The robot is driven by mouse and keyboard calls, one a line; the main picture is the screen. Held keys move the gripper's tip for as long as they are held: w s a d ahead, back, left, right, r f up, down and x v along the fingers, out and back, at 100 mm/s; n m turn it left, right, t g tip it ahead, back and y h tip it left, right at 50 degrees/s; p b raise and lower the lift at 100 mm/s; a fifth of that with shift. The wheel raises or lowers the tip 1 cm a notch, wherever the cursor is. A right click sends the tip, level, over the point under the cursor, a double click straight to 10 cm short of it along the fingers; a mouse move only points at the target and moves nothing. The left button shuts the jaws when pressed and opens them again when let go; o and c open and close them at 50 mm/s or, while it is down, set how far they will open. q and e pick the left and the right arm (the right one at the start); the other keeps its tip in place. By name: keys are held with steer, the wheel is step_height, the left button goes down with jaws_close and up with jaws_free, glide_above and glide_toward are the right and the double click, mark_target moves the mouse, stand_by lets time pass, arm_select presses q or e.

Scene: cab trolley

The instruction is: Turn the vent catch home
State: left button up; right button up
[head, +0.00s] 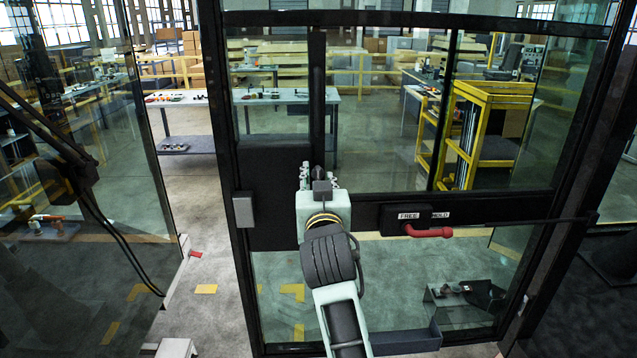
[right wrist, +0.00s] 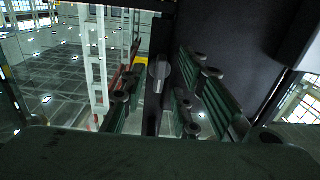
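The vent catch shows in the right wrist view as a small grey knob (right wrist: 158,70) on a dark upright bar of the window frame. My right gripper (right wrist: 158,100) is open around it, with one finger on each side and visible gaps. In the head view my right gripper (head: 319,178) is up against the dark post of the glazed cab front and largely covers the catch. I cannot tell from these frames whether a finger touches the knob. My left gripper is not in view.
A red handle (head: 430,232) sits on the crossbar to the right, beside a plate marked FREE (head: 408,216) and HOLD. A grey box (head: 243,209) is on the frame at left. Glass panes surround the post. A yellow trolley (head: 490,130) and workbenches stand beyond the glass.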

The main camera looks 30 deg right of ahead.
steer(key=v, duration=0.7)
steer(key=shift+s, duration=0.15)
steer(key=shift+a, duration=0.1)
